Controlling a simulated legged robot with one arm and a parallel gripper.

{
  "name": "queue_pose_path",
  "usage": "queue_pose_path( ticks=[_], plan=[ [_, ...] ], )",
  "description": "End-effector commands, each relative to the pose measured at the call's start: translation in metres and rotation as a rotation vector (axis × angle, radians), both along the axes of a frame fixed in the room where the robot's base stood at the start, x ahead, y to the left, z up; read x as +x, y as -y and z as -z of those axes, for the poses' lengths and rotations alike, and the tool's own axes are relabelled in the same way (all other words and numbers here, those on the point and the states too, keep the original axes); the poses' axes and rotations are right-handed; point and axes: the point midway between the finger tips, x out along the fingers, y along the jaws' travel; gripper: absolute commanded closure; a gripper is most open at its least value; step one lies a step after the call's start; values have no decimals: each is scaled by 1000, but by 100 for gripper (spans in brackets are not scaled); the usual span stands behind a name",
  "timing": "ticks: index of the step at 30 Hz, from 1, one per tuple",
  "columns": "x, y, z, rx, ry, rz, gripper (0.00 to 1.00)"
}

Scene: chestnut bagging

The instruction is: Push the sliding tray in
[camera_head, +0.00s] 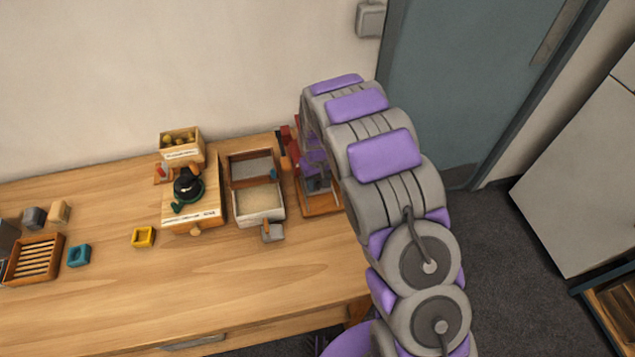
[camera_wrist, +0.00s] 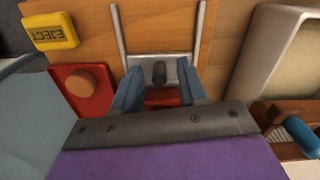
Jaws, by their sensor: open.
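In the wrist view, a grey metal plate (camera_wrist: 143,62) with a dark upright knob (camera_wrist: 159,73) sits between two thin rails on a wooden board (camera_wrist: 165,22). It looks like the sliding tray. My gripper (camera_wrist: 158,92) is open, with one blue-grey finger on each side of the knob. I cannot tell whether the fingers touch the plate. A red part shows between the fingers. In the head view, my arm partly covers this wooden station (camera_head: 322,207), and the plate is not clear there.
A red block with a brown button (camera_wrist: 88,85) and a yellow EJECT label (camera_wrist: 50,31) lie left of my fingers. A cream-walled sand tray (camera_head: 262,217) stands beside the station. A wooden stand (camera_head: 205,210) holds a dark pot. The front middle of the table (camera_head: 230,275) is clear.

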Motion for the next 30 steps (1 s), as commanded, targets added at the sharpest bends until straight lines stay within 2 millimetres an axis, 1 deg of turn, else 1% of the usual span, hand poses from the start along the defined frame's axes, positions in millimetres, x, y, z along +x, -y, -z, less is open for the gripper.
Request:
queue_pose_path(
  ticks=[5,12,18,21,24,30],
  plan=[
    [2,-1,-33,1,7,0,58],
    [2,-3,-88,1,7,0,58],
    [2,-3,-129,0,2,0,58],
    [2,-3,-145,-1,3,0,58],
    [2,-4,-156,-1,4,-1,58],
    [2,-4,-164,-3,-1,-1,58]
  ],
)
